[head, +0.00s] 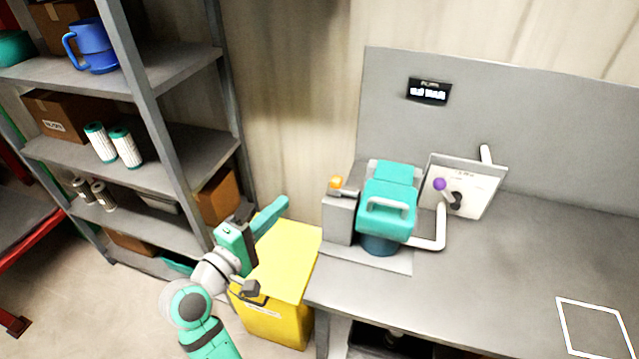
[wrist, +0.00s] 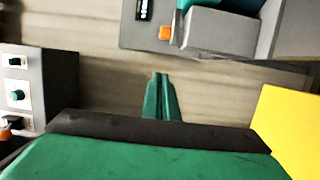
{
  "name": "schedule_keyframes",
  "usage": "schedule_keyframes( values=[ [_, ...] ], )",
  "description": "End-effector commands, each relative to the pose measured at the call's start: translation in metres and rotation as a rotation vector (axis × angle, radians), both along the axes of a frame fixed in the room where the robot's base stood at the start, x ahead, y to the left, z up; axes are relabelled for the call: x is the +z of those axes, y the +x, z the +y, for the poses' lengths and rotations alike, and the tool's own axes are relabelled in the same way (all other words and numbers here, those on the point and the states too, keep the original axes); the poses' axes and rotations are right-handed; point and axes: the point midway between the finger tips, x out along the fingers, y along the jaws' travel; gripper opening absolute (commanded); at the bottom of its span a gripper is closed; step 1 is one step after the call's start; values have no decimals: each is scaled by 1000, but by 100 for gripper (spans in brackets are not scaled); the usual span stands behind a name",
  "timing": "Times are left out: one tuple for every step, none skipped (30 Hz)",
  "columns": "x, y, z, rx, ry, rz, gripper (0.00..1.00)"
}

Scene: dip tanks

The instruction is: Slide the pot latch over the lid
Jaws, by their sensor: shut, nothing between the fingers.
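The pot (head: 380,244) is a dark teal round vessel at the left end of the grey bench. A turquoise lid (head: 390,180) with a loop handle sits over it and hides most of it. An orange latch knob (head: 336,182) stands on a grey block (head: 339,219) just left of the lid. The knob also shows in the wrist view (wrist: 165,33), near the top. My gripper (head: 284,203) is shut and empty, left of the grey block and apart from it, above a yellow cabinet. Its closed fingertips show in the wrist view (wrist: 161,77).
The yellow cabinet (head: 285,258) stands against the bench's left end. Shelving (head: 150,163) stands at left. The bench's right side (head: 510,255) is mostly clear.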

Motion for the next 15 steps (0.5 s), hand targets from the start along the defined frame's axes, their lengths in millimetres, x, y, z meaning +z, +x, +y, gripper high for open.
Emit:
schedule_keyframes(
  values=[
    [0, 0, 1, 1, 0, 0, 0],
    [0, 0, 1, 2, 0, 0, 0],
    [-1, 0, 1, 3, 0, 0, 0],
    [-1, 0, 1, 3, 1, 1, 0],
    [-1, 0, 2, 4, 1, 1, 0],
    [-1, 0, 2, 5, 1, 1, 0],
    [-1, 0, 2, 5, 1, 1, 0],
    [-1, 1, 2, 5, 1, 1, 0],
    [-1, 2, 1, 5, 1, 1, 0],
    [-1, 4, -1, 4, 1, 1, 0],
    [-1, 6, -2, 3, 1, 1, 0],
    [-1, 10, -5, 2, 1, 1, 0],
    [-1, 13, -8, 1, 1, 0, 0],
    [0, 16, -10, 0, 1, 0, 0],
    [0, 22, -14, -1, 1, -1, 0]
  ],
)
